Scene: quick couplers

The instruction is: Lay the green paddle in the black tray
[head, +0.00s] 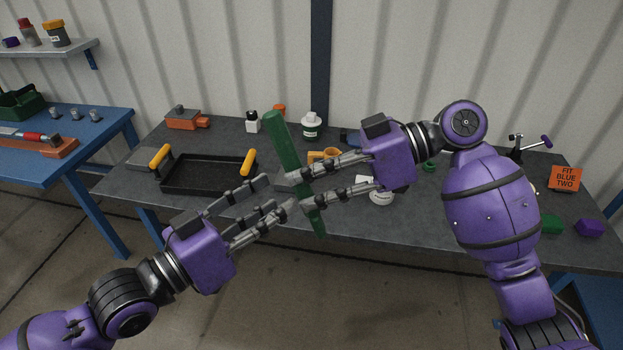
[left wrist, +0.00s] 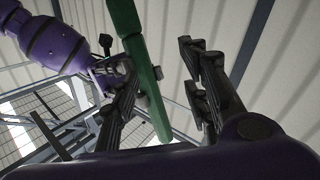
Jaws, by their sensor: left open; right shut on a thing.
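The green paddle (head: 287,150) is held in the air over the table's front edge, long and tilted in the head view. My right gripper (head: 300,190) is shut on it around its lower part. My left gripper (head: 279,196) is open, its fingertips close to the paddle's lower part; I cannot tell whether they touch it. In the left wrist view the paddle (left wrist: 139,60) runs down beside the left finger of my open left gripper (left wrist: 155,70). The black tray (head: 205,176) with two yellow handles lies on the table at left, apart from the paddle; it looks empty.
The grey table (head: 350,225) carries a white-capped bottle (head: 312,126), a small white bottle (head: 252,121), an orange-and-grey block (head: 186,118) and, at right, an orange sign (head: 565,178). A blue bench (head: 95,140) stands at left. My left arm passes in front of the table edge.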

